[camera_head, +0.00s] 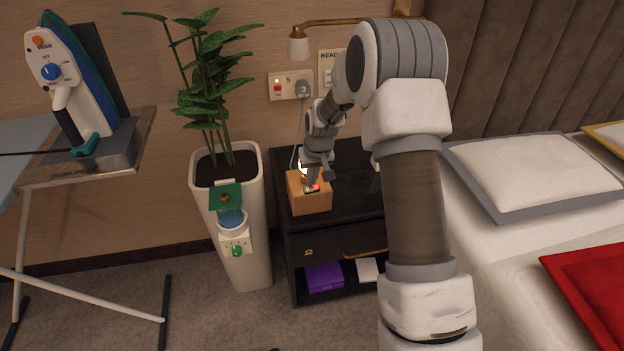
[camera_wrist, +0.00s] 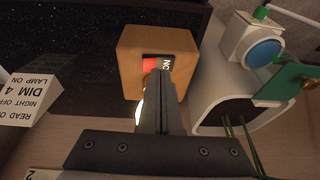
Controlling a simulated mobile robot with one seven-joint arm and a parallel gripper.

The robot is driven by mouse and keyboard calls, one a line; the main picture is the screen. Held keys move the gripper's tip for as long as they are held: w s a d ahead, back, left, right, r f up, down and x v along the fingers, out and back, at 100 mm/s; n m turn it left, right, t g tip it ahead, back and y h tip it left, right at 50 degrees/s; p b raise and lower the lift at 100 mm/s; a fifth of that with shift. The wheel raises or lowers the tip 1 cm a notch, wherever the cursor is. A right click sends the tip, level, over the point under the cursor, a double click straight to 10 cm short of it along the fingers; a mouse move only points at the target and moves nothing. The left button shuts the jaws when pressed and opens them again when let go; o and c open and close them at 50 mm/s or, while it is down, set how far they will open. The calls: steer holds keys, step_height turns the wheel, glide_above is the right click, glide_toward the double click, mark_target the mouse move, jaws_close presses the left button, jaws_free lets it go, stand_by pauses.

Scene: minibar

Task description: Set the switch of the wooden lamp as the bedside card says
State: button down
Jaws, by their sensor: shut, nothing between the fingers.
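The wooden lamp (camera_head: 310,203) is a block on the dark nightstand, with a glowing bulb partly hidden by my arm. In the wrist view the block (camera_wrist: 128,65) has a switch (camera_wrist: 150,63) in its face, with a red part and a dark part lettered ON. My gripper (camera_head: 312,187) is shut and empty. Its fingertips (camera_wrist: 158,72) are at the switch and cover part of it; I cannot tell whether they touch it. A white card (camera_wrist: 22,100) shows upside down at the left, reading "NIGHT OFF", "DIM 4", "LAMP ON" and a cut-off "READ O".
A white planter (camera_head: 266,250) with a tall plant stands just left of the nightstand (camera_head: 350,195). A wall panel (camera_head: 290,86) is behind the lamp. The bed (camera_head: 480,240) is at right, an ironing board (camera_head: 95,170) at left.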

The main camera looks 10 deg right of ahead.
steer(key=a+p+v, duration=0.2)
steer(key=p+v, duration=0.1)
steer(key=v, duration=0.9)
steer(key=shift+w+a+r+p, duration=0.3)
steer(key=shift+a+r+p, duration=0.05)
steer(key=shift+a+r, duration=0.05)
steer(key=s+r+t, duration=0.1)
steer(key=s+r, duration=1.4)
steer(key=s+r+t, duration=0.1)
steer(key=s+r, duration=0.2)
steer(key=s, duration=1.5)
step_height(320, 180, up, 15)
steer(key=p, duration=1.5)
steer(key=shift+d+f+h, duration=0.25)
steer(key=shift+d+h, duration=0.05)
steer(key=shift+d, duration=0.15)
